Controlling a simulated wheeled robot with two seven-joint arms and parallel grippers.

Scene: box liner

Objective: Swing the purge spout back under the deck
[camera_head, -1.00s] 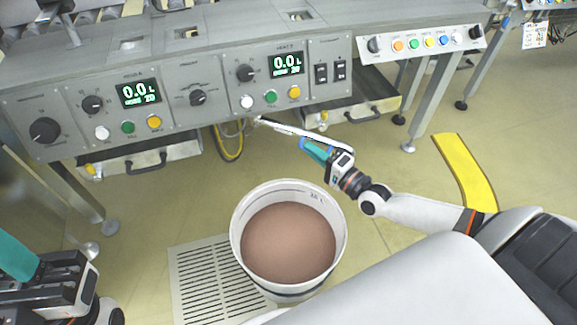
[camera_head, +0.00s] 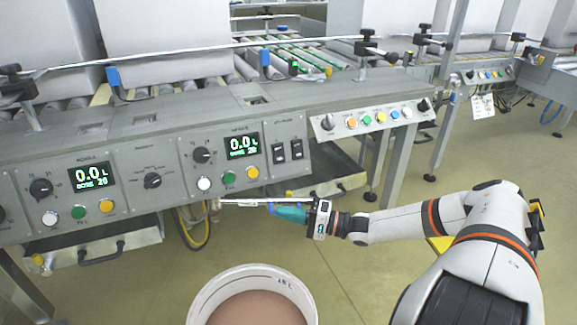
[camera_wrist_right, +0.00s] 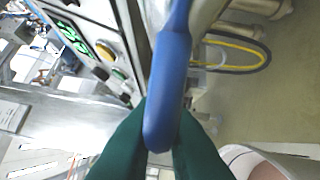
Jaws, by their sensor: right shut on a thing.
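The purge spout (camera_head: 245,202) is a thin silver tube lying almost level in the head view, just below the front panel of the deck (camera_head: 165,178). Its left end is near the hoses under the deck. My right gripper (camera_head: 285,212) is at its right part. In the right wrist view, the green fingers of my right gripper (camera_wrist_right: 158,138) are shut on a blue handle, the spout's grip (camera_wrist_right: 170,75). Part of the grip is hidden between the fingers. My left gripper is out of view.
A white bucket (camera_head: 205,295) of brown material stands on the floor below the spout. Yellow and dark hoses (camera_head: 200,238) hang under the deck. Drawers with handles (camera_head: 105,250) sit under the panel.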

